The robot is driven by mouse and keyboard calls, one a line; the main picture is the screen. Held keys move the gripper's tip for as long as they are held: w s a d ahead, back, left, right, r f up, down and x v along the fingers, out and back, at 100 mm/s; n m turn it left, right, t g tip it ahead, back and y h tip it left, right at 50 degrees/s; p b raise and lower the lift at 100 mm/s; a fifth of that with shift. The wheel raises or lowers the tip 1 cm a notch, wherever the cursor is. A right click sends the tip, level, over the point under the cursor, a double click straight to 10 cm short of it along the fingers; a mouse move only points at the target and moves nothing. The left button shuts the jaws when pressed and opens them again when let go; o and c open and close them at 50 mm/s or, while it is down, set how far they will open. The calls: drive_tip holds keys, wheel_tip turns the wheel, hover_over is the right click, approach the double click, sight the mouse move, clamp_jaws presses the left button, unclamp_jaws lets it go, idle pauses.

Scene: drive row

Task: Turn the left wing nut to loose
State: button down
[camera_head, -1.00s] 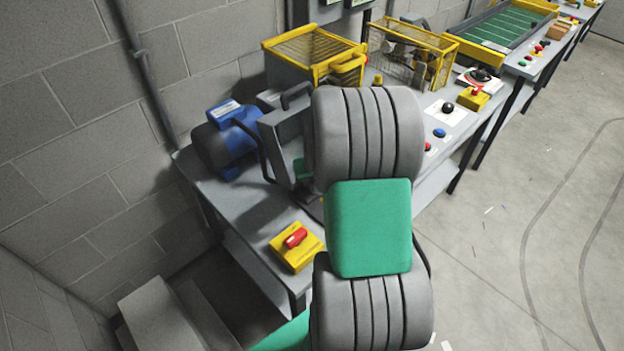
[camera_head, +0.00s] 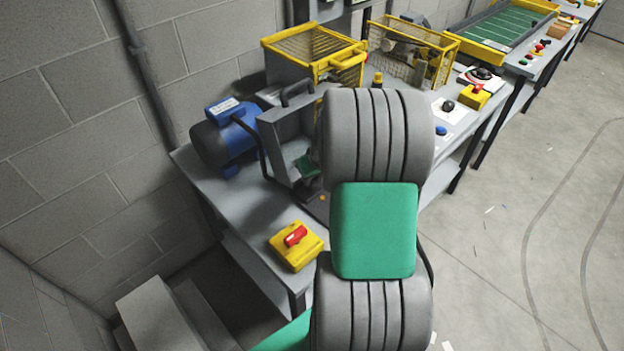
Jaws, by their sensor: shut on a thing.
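I cannot make out the left wing nut in the head view. My own grey and green arm covers the middle of the bench, and my gripper is hidden behind it. A grey open-sided housing (camera_head: 284,138) with a dark handle on top stands on the bench just left of my arm. A small green part (camera_head: 308,163) shows inside or in front of it, partly covered by the arm. A tiny orange spot (camera_head: 322,196) shows low beside the arm; it is too small to identify.
A blue motor (camera_head: 226,140) stands left of the housing. A yellow box with a red switch (camera_head: 296,245) sits at the near bench end. Yellow guards (camera_head: 310,50) stand behind. The wall is close on the left; the floor at right is open.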

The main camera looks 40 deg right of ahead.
drive_tip(key=n+b, duration=0.1)
drive_tip(key=n+y+b, duration=0.1)
drive_tip(key=n, duration=0.1)
drive_tip(key=n+y+b, duration=0.1)
drive_tip(key=n, duration=0.1)
drive_tip(key=shift+d+f, duration=0.15)
drive_tip(key=shift+d, duration=0.1)
drive_tip(key=n+y+b, duration=0.1)
drive_tip(key=n, duration=0.2)
drive_tip(key=n+g+b, duration=0.1)
drive_tip(key=n, duration=0.2)
drive_tip(key=shift+d+y, duration=0.1)
drive_tip(key=shift+y, duration=0.3)
drive_tip(key=n+g, duration=0.1)
drive_tip(key=n, duration=0.1)
drive_tip(key=n+y, duration=0.1)
drive_tip(key=n, duration=0.1)
drive_tip(key=shift+w+g, duration=0.15)
drive_tip(key=shift+g, duration=0.25)
drive_tip(key=n+g, duration=0.1)
drive_tip(key=n, duration=0.2)
drive_tip(key=n+g+p, duration=0.1)
drive_tip(key=n, duration=0.2)
drive_tip(key=shift+w, duration=0.15)
drive_tip(key=c, duration=1.2)
unclamp_jaws()
drive_tip(key=shift+c, duration=0.2)
